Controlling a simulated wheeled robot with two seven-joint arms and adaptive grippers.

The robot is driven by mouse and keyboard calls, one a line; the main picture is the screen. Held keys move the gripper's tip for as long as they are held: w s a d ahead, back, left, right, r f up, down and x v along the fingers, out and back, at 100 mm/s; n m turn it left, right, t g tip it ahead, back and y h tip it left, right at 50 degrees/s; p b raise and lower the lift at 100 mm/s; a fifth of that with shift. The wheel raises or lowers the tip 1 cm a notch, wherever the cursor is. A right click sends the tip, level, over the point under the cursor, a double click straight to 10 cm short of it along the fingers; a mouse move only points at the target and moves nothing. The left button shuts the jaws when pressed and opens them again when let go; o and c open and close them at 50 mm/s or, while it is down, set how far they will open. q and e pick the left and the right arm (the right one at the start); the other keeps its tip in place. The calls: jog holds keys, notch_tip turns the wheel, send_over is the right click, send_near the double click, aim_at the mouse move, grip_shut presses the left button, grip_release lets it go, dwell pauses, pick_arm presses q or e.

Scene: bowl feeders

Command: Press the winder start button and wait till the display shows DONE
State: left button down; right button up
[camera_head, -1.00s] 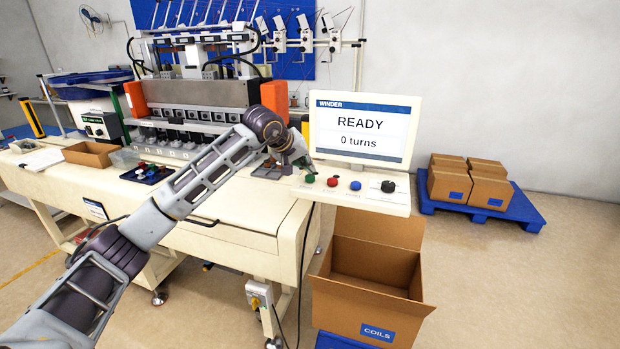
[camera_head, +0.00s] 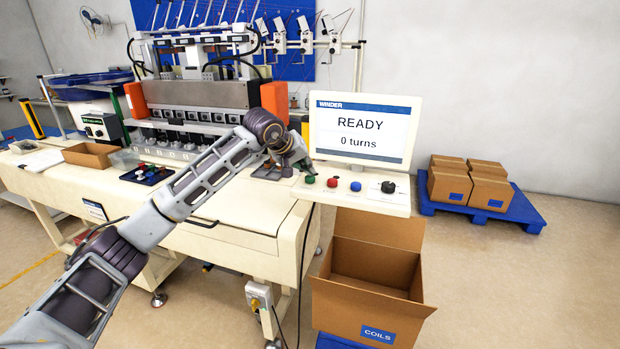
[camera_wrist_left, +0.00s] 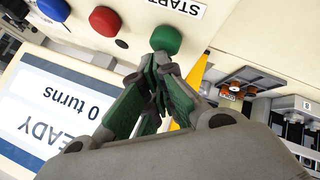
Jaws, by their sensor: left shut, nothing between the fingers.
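The winder display (camera_head: 360,130) reads READY and 0 turns in the head view; part of it (camera_wrist_left: 60,110) shows upside down in the left wrist view. The green button (camera_head: 310,180) is at the left end of the control panel below the display. In the left wrist view the green button (camera_wrist_left: 166,39) lies just beyond my fingertips, by a label reading START. My left gripper (camera_head: 306,166) is shut and empty, its tips close to the green button; I cannot tell whether they touch it (camera_wrist_left: 158,62). My right gripper is not in view.
A red button (camera_head: 332,182), a blue button (camera_head: 355,186) and a black knob (camera_head: 388,187) sit right of the green one. The winding machine (camera_head: 200,95) stands behind my left arm. An open carton (camera_head: 365,310) is below the panel.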

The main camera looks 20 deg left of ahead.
pick_arm(q)
jog(key=shift+f+b, duration=0.35)
jog(key=shift+f, duration=0.25)
dwell(1.0)
jog(key=shift+r, duration=0.15)
jog(key=shift+r+p, duration=0.7)
jog(key=shift+r, duration=0.35)
jog(key=shift+r+p, duration=1.55)
jog(key=shift+r, duration=0.95)
